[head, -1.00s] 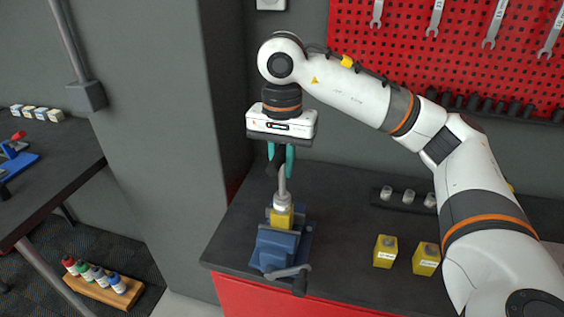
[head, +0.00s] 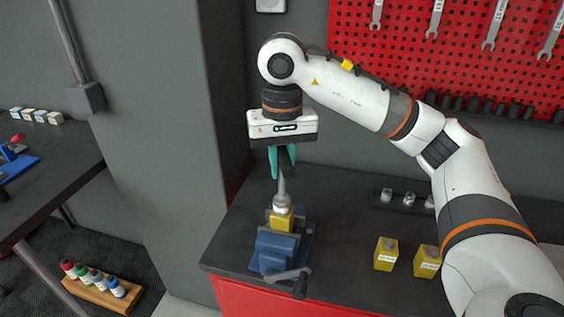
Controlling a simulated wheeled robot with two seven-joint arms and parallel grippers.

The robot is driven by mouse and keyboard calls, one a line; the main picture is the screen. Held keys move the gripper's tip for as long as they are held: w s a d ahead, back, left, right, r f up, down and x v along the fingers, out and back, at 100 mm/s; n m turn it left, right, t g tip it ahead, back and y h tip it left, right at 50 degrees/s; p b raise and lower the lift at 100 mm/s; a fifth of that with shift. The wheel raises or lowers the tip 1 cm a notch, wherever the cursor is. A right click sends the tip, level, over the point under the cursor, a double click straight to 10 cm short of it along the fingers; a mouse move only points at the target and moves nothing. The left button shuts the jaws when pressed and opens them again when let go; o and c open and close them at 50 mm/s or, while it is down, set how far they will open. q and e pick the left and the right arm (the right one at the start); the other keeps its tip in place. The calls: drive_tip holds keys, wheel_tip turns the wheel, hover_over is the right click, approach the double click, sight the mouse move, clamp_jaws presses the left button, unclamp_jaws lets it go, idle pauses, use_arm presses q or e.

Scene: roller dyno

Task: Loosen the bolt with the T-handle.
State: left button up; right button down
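The T-handle's grey shaft (head: 282,186) stands upright on the bolt, with a round silver socket at its lower end. The bolt is hidden under that socket, at the top of a yellow block (head: 282,221). A blue vise (head: 277,248) on the bench holds the block. My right gripper (head: 282,163) points straight down over the vise. Its teal fingers are on either side of the dark crossbar at the top of the T-handle, and it looks shut on it. My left gripper is out of view.
Two yellow blocks (head: 386,254) stand right of the vise. A dark rack (head: 403,199) with several silver sockets lies behind them. The vise's crank (head: 289,276) reaches the bench's front edge. A grey pillar (head: 150,150) stands to the left.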

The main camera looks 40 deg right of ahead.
drive_tip(key=shift+n, duration=4)
drive_tip(key=shift+m, duration=0.5)
